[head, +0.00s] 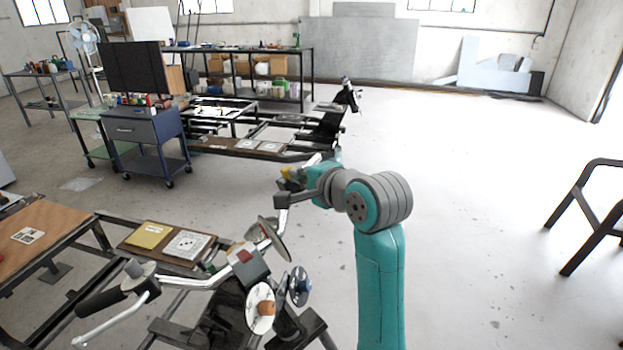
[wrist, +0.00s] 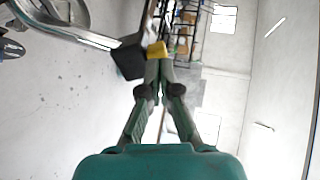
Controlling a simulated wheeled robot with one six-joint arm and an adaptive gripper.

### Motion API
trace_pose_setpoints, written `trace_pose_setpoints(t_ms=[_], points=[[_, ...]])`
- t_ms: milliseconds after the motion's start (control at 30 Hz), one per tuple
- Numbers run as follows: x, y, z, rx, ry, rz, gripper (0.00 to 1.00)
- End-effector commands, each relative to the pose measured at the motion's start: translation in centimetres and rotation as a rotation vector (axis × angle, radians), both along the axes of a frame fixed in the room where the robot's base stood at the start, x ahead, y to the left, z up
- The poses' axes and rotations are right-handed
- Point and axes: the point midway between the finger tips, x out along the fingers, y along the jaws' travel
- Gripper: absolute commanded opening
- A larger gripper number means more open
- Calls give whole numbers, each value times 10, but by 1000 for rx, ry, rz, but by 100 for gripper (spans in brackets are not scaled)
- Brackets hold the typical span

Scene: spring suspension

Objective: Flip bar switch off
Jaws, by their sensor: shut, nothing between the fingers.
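A chrome handlebar (head: 200,281) spans the front of a frame in the head view, and one side of it shows at upper left in the wrist view (wrist: 70,30). A dark block (wrist: 128,60), perhaps the bar switch's housing or the grip end, sits at the bar's end; it also shows in the head view (head: 282,200). A small yellow piece (wrist: 157,49) is right at my fingertips; whether it is the switch or touches them I cannot tell. My gripper (wrist: 158,64) is shut and empty, just right of the dark block. The switch's position is not readable.
Round mirrors (head: 260,308) and a red-marked grey box (head: 248,262) stand close below the handlebar. A second metal frame (head: 250,150) and a blue cart (head: 147,135) are farther back. The floor (head: 480,220) to the right is open up to a dark chair-like frame (head: 590,215).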

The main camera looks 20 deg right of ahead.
Motion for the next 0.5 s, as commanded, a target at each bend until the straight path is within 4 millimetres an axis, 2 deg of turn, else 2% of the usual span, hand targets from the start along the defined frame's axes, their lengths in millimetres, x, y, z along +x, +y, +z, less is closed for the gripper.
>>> trace_pose_setpoints(t_ms=[200,500], points=[[13,3,-4,0,0,-1,0],[14,3,-4,0,-1,-1,0]])
